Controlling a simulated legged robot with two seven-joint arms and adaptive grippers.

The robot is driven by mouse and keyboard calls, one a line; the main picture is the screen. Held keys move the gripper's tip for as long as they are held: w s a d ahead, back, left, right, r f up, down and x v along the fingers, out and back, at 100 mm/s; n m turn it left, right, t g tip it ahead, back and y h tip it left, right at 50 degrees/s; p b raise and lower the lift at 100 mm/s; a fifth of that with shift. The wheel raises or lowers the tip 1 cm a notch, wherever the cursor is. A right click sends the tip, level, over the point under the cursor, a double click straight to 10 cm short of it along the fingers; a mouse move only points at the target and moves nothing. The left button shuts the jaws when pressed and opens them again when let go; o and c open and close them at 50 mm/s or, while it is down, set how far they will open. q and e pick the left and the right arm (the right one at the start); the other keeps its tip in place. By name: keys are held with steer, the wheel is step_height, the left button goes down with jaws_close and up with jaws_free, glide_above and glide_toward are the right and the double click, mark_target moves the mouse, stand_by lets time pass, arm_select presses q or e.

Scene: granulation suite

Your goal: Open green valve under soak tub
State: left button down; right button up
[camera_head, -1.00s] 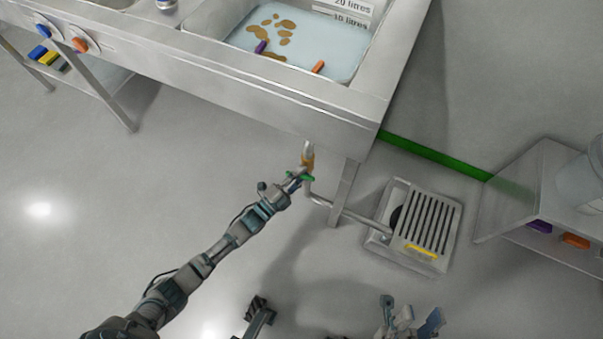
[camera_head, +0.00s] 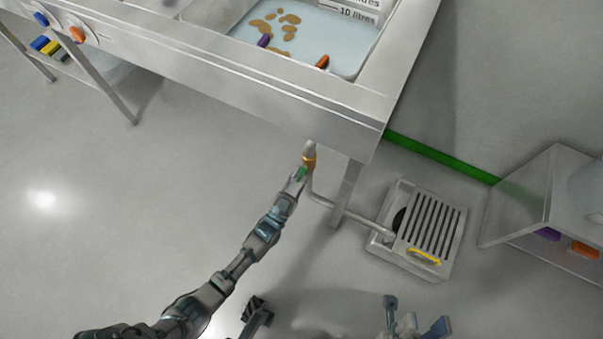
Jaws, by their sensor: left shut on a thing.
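The steel soak tub (camera_head: 270,83) is at the top, with pale liquid in its basin. Under its front edge a drain pipe comes down with an orange collar (camera_head: 309,160). The green valve handle (camera_head: 302,174) shows just below the collar, partly hidden by my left gripper. My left gripper (camera_head: 299,178) is shut on the green handle, its arm reaching up from the lower left. My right gripper (camera_head: 414,322) is at the bottom edge, its fingers spread, empty and away from the valve.
The pipe runs right, past the tub leg (camera_head: 346,195), to a floor drain box with a slatted grate (camera_head: 434,222) and yellow handle. A steel bench (camera_head: 527,195) stands at the right. A green strip (camera_head: 440,157) runs along the floor. Floor at left is clear.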

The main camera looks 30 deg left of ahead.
arm_select(q)
steer(key=shift+s+f+n+y, duration=0.1)
steer(key=shift+f+n+y, duration=0.25)
steer(key=shift+n, duration=0.4)
steer(key=shift+f+n+y, duration=0.1)
steer(key=shift+n+y, duration=0.35)
steer(key=shift+n, duration=0.3)
steer(key=c, duration=1)
jaws_free()
steer(key=shift+c, duration=0.2)
steer(key=shift+r, duration=0.2)
steer(key=shift+s, duration=0.1)
steer(key=v, duration=1.1)
steer(key=shift+s+f, duration=0.25)
steer(key=shift+f, duration=0.1)
